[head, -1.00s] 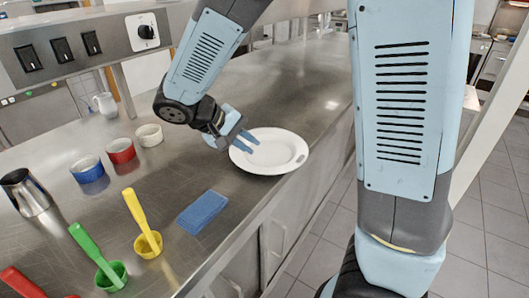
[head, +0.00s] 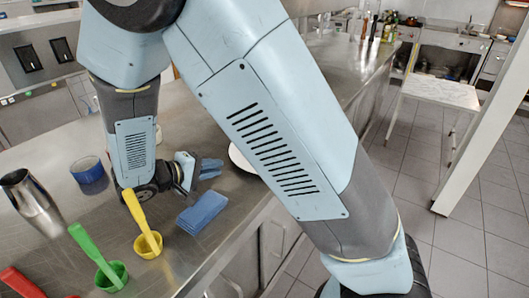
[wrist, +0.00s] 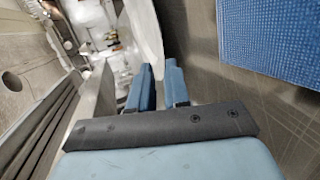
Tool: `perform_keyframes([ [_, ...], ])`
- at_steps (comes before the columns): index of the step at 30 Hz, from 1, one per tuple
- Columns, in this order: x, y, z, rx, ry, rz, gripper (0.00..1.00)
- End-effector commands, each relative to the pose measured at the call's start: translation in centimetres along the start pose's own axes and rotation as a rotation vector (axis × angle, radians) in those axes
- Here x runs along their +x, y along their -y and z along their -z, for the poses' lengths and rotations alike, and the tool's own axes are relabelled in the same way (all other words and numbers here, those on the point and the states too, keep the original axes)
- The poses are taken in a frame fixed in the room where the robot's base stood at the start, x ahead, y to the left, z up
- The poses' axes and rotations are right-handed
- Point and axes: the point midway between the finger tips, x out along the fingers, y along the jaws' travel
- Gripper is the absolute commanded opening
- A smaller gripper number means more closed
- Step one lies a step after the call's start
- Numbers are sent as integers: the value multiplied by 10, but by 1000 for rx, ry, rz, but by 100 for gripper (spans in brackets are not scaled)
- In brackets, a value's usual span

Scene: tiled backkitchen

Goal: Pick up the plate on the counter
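The white plate (head: 240,159) lies on the steel counter. In the head view only its left edge shows, because my arm covers the rest. My gripper (head: 215,168) is low over the counter, just left of the plate, its blue fingers pointing toward it. In the wrist view the plate's pale rim (wrist: 146,35) shows edge-on just past the fingertips (wrist: 158,66). A narrow gap shows between the fingers, and they do not appear closed on the rim. I cannot tell whether the rim reaches between them.

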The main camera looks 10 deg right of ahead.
Motion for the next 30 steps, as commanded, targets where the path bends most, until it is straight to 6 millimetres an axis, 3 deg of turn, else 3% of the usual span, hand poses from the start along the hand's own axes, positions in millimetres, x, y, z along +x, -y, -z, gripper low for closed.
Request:
perform_keyframes([
  [6,30,0,0,0,1,0,16],
  [14,41,0,0,0,0,1,16],
  [24,84,0,0,0,2,0,16],
  [30,92,0,0,-1,-1,2,16],
])
